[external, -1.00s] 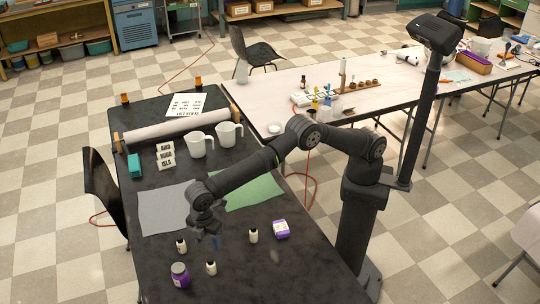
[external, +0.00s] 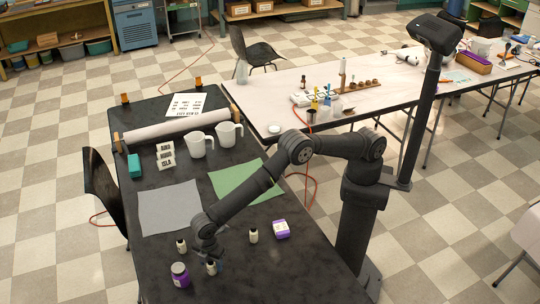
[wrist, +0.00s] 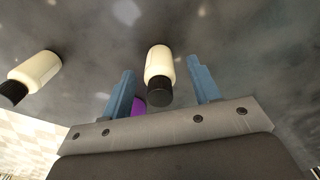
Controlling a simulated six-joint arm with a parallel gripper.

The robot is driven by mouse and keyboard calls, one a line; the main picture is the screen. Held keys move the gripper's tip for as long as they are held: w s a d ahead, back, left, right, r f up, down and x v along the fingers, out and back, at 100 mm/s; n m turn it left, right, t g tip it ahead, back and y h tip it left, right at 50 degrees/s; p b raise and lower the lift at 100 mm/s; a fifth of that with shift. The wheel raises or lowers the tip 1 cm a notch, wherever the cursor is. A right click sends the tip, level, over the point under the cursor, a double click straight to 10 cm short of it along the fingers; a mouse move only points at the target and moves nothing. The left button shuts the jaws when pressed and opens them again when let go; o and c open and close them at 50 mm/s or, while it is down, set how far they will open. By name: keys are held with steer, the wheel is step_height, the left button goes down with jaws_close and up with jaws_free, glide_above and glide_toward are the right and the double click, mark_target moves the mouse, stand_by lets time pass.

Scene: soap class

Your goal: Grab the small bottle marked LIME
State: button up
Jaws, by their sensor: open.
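Several small cream bottles with black caps stand on the dark table. One bottle (external: 211,269) is at the front, right by my gripper (external: 214,262), which is lowered over it. In the wrist view, a cream bottle (wrist: 159,62) shows between the two blue fingers of my gripper (wrist: 164,80), with gaps on both sides. A second bottle (wrist: 36,70) is at the left there. Other small bottles stand to the left (external: 181,247) and to the right (external: 253,236) in the external view. No bottle's label is legible, so I cannot tell which is LIME. My gripper is open.
Grey (external: 168,208) and green (external: 247,187) mats lie behind.

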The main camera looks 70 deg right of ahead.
step_height(320, 180, down, 2)
steer(key=shift+f, duration=0.25)
steer(key=c, duration=1.2)
steer(key=shift+o, duration=0.2)
steer(key=shift+r, duration=0.1)
